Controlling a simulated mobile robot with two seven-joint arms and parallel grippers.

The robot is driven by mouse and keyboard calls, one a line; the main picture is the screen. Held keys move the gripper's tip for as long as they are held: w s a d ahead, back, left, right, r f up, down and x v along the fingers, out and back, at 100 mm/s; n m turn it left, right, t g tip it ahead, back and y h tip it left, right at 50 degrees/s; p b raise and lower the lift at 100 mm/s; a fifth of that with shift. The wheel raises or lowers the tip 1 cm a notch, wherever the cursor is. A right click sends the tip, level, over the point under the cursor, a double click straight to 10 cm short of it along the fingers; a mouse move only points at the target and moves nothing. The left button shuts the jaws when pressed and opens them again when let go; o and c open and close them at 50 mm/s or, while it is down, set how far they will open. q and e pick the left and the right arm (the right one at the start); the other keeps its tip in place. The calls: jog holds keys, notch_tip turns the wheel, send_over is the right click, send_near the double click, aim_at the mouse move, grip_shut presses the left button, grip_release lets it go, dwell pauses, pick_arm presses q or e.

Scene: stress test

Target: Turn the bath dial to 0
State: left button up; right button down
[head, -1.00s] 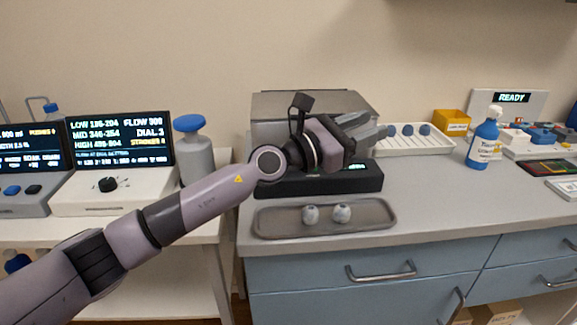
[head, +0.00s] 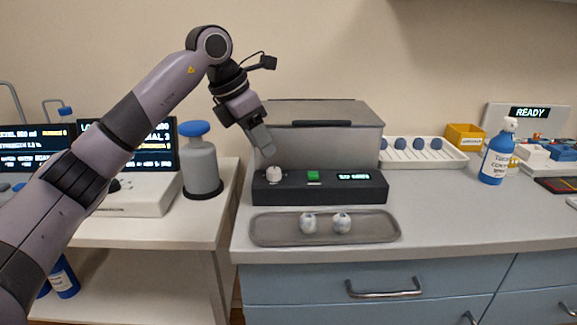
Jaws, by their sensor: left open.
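The bath is a grey lidded box (head: 330,140) on the grey bench, with a dark control panel (head: 345,190) along its front. A pale round dial (head: 273,173) stands at the panel's left end. A green button (head: 313,175) and a small lit display (head: 354,177) are to its right; the display's text is too small to read surely. My left gripper (head: 267,150) points down just above the dial, a little to its left. It is open and empty, and seems apart from the dial. The dial's marks cannot be made out. My right gripper is out of view.
A grey tray (head: 385,230) with two small pale round pieces (head: 342,223) lies in front of the panel. A blue-capped flask (head: 201,165) stands left of the bath. A white rack (head: 455,158), yellow bin (head: 464,137) and blue bottle (head: 496,155) are at the right.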

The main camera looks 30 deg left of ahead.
aim_at(271, 170)
pick_arm(q)
jog(key=shift+s+a, duration=0.15)
jog(key=shift+a, duration=0.15)
jog(key=shift+f, duration=0.3)
jog(key=shift+b+x, duration=0.4)
jog(key=shift+x, duration=2.8)
jog(key=c, duration=0.8)
